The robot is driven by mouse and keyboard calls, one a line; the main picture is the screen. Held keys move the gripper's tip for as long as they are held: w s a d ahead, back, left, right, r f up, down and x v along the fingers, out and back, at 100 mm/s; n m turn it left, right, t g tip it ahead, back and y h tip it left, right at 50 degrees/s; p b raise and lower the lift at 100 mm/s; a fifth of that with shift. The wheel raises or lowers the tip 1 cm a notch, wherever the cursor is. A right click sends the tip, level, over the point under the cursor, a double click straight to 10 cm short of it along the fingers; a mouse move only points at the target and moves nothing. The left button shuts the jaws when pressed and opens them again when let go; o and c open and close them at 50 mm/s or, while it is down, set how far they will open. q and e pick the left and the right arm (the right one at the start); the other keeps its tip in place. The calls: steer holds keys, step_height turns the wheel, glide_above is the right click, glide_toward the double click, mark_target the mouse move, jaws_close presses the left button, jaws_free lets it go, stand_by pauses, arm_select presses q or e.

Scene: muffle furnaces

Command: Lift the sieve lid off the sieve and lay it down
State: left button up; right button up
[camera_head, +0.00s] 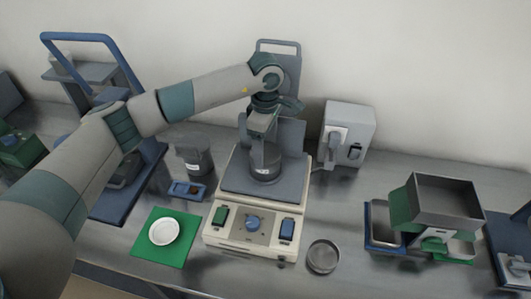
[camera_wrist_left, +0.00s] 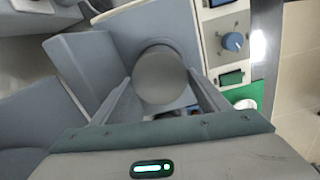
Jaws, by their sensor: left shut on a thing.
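The sieve (camera_head: 265,168) is a dark grey cylinder with a white label, standing on the plate of a cream and grey shaker (camera_head: 245,240). My left gripper (camera_head: 264,138) comes down over it from above. In the left wrist view, my left gripper (camera_wrist_left: 160,92) is shut on a round grey disc, the sieve lid (camera_wrist_left: 160,75), with one finger on each side. The lid's underside is hidden, and I cannot tell whether it touches the sieve. My right gripper is not in view.
A shallow round metal dish (camera_head: 323,257) lies right of the shaker. A green mat (camera_head: 145,250) with a white dish (camera_head: 164,231) is at the left. A dark grey container (camera_head: 193,157) stands behind it. A grey-green hopper device (camera_head: 440,205) stands at the right.

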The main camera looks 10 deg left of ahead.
mark_target(266, 152)
arm_select(q)
steer(key=shift+r+b, duration=0.7)
steer(key=shift+r, duration=0.1)
step_height(266, 152, up, 2)
steer(key=shift+d+r+b, duration=0.1)
steer(key=shift+r+b, duration=0.1)
steer(key=shift+b, duration=0.65)
steer(key=s+d+r+b, duration=0.4)
steer(key=s+d+r, duration=0.2)
steer(key=d, duration=0.3)
steer(key=shift+d+r, duration=0.4)
steer(key=shift+r, duration=0.1)
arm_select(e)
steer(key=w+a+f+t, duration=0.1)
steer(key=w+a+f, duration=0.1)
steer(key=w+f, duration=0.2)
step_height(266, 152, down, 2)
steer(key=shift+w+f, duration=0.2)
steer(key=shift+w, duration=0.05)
arm_select(q)
steer(key=shift+f, duration=0.1)
